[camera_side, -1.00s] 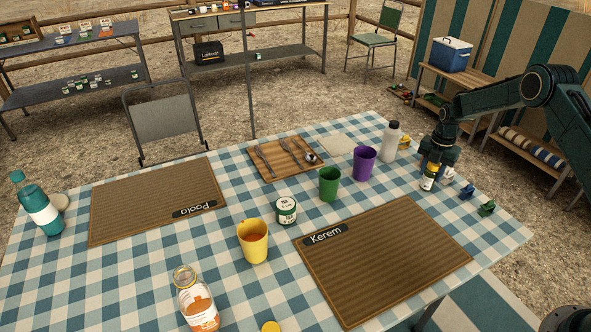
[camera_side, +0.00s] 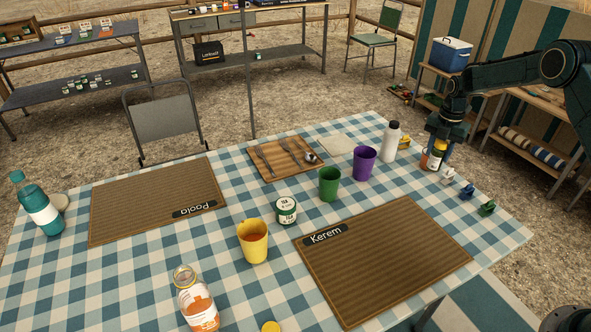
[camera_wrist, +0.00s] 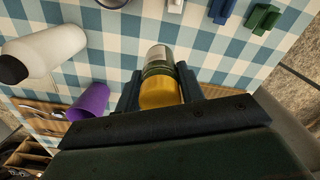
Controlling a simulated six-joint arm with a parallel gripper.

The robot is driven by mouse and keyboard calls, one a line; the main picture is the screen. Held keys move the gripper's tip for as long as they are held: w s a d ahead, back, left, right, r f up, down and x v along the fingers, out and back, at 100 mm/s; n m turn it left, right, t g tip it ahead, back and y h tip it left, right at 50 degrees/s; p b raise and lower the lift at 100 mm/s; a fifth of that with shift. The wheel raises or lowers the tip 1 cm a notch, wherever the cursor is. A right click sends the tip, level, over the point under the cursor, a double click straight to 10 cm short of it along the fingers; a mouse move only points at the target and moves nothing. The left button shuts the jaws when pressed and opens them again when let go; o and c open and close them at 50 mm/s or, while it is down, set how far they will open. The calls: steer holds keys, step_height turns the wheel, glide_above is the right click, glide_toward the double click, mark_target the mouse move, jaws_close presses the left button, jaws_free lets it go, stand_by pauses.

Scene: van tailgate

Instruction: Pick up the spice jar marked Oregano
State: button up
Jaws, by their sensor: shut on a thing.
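A small spice jar (camera_side: 431,161) with a pale label and an orange-yellow lid is in my gripper (camera_side: 438,150), near the right end of the checked table. In the wrist view the jar (camera_wrist: 158,62) shows green contents and a yellow lid (camera_wrist: 158,93). My gripper (camera_wrist: 160,92) is shut on it, one finger on each side of the lid end. The jar looks held a little above the cloth. Its label writing is not readable, so I cannot confirm Oregano.
Beside the jar stand a white bottle (camera_side: 391,141) and a purple cup (camera_side: 364,163). White (camera_side: 449,176), blue (camera_side: 467,192) and green (camera_side: 487,208) small items lie to its right. A green cup (camera_side: 329,184), a green-labelled tin (camera_side: 286,210) and Kerem's mat (camera_side: 390,260) are further left.

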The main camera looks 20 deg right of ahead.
step_height(320, 180, up, 12)
stand_by(0.4)
stand_by(0.5)
